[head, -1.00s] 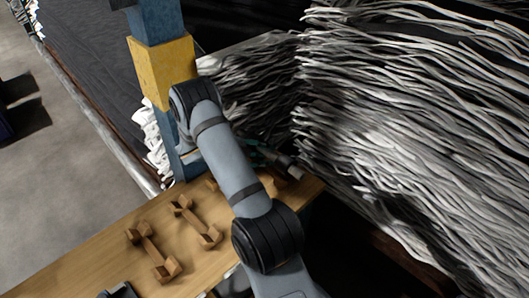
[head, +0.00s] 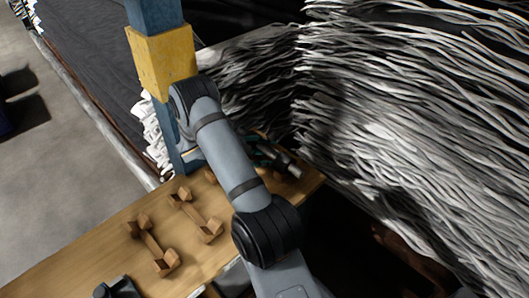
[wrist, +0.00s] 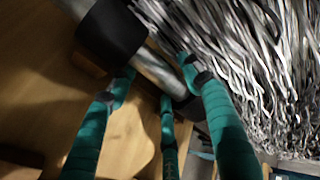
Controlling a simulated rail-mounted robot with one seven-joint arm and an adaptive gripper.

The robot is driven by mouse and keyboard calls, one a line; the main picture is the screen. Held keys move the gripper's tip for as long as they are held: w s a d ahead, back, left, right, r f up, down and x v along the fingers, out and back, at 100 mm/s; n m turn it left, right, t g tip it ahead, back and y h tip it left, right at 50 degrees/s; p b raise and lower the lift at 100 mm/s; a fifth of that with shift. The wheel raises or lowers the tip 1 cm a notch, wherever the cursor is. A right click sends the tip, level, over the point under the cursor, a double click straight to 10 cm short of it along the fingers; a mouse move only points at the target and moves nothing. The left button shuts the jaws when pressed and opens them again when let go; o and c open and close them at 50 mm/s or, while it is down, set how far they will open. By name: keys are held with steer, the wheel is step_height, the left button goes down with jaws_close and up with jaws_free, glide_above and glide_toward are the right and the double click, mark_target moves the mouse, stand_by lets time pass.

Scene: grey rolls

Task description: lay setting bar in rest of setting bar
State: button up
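The setting bar is a metal tube (wrist: 155,70) with a thick black end (wrist: 112,35); it runs slantwise in the wrist view. In the head view its dark end (head: 288,165) shows behind my forearm, near the bench's right end. My gripper (wrist: 157,75) has teal fingers placed on both sides of the tube; whether they press on it is unclear. A brown wooden block (wrist: 88,63) shows beside the black end, possibly part of a rest. Two wooden rests with notched ends, the left one (head: 152,245) and the right one (head: 195,214), stand empty on the bench.
The wooden bench (head: 85,245) has bare room left of the rests. A blue and yellow post (head: 163,65) rises at its far edge. Grey strands (head: 420,130) hang close on the right. A dark object (head: 118,288) sits at the near edge.

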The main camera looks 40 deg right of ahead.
steer(key=shift+o, duration=0.7)
steer(key=v, duration=0.8)
steer(key=shift+d, duration=0.15)
steer(key=x, duration=0.7)
steer(key=shift+s+d+f, duration=0.1)
steer(key=shift+d+f, duration=0.1)
steer(key=shift+d+r, duration=0.1)
steer(key=shift+r, duration=0.1)
